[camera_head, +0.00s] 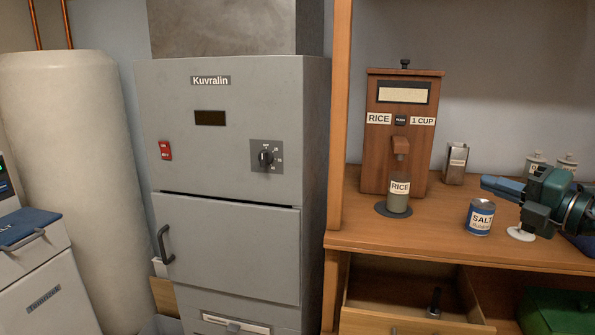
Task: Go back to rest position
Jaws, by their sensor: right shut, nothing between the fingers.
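My right gripper (503,189) comes in from the right edge, over the right part of the wooden counter. Its blue-grey fingers are shut, point left and hold nothing. It is apart from the blue SALT can (480,219), which stands upright on the counter to the lower left of the fingers. My left gripper is not in view.
A wooden rice dispenser (380,150) stands on the counter (430,236), with a RICE jar (398,196) under its spout. A metal tin (455,163) is beside it. A drawer (400,326) below is open. A grey Kuvralin cabinet (230,240) has its door shut.

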